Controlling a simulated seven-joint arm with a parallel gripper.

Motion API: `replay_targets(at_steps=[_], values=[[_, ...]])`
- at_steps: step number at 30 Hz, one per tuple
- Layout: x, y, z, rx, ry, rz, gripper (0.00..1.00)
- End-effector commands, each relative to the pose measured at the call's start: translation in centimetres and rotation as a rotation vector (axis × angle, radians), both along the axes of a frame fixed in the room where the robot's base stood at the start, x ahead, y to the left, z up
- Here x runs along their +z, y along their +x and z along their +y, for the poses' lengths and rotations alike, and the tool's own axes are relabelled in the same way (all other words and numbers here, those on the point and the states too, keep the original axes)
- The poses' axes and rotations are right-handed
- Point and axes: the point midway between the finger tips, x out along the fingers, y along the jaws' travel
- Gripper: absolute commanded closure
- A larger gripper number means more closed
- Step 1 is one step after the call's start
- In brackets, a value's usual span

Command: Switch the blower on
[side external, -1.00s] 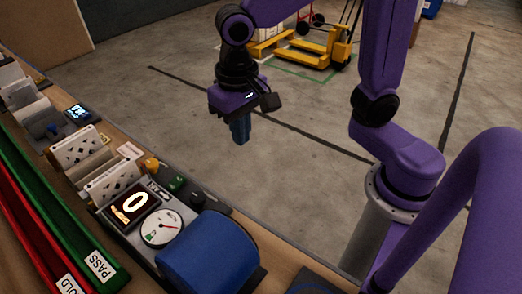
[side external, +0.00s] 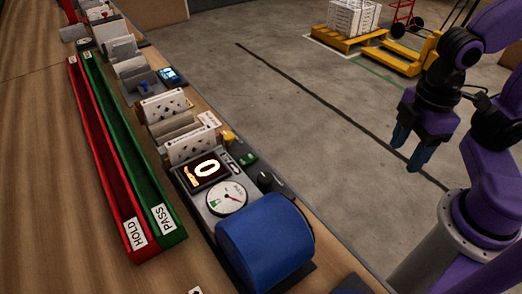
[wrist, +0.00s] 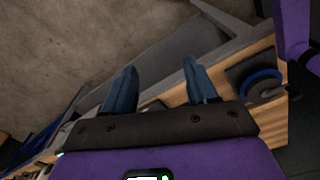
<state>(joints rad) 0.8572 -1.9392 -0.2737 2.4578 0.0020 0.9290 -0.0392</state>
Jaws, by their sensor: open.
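The blower unit appears to be the blue drum (side external: 265,240) at the near end of the bench in the side external view. Small controls sit on the panel's far side: a green one (side external: 247,159), a black knob (side external: 265,180) and a yellow one (side external: 228,137). Which is the blower switch cannot be told. My gripper (side external: 407,152) is open and empty, raised over the floor side, well right of the panel. Its two blue fingers (wrist: 158,66) show apart in the wrist view.
A red HOLD tray (side external: 122,215) and a green PASS tray (side external: 150,195) lie left of the panel. In the wrist view, a blue round object (wrist: 262,84) sits on the wooden bench. Open floor lies beyond the bench.

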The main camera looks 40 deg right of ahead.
Motion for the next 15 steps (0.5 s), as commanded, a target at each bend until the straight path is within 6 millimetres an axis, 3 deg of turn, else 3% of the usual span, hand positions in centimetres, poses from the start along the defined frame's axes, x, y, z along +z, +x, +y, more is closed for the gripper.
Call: replay_targets(at_steps=[15], values=[[3.8, 14.1, 12.4, 0.226, -0.018, 0.000, 0.43]])
